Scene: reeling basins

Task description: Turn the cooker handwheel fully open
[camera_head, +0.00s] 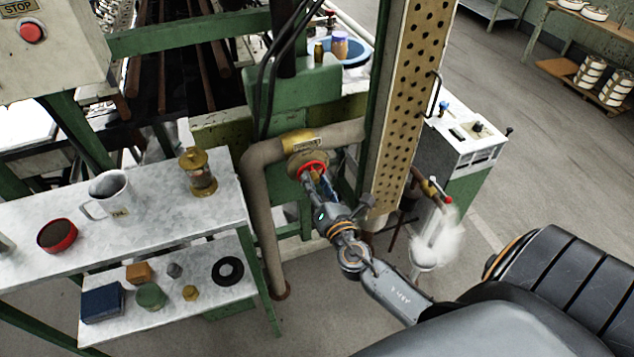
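A small red handwheel (313,165) sits on the front of a brass-coloured valve on the thick grey-brown pipe (260,190), below a yellow band (299,141). My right gripper (314,178) reaches up to it from the lower right, its fingertips at the wheel's lower rim. The fingers and the gripper body hide part of the wheel. I cannot tell whether the fingers are closed on the rim or only beside it. The wheel's turn position does not show. My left gripper is not in view.
A metal-topped table (150,215) stands left, holding a mug (110,193), a brass lantern-like object (198,173) and a red-rimmed bowl (57,236). A perforated post (405,110) rises right of the wheel. White vapour (437,236) hangs near a small red-tipped valve (447,200).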

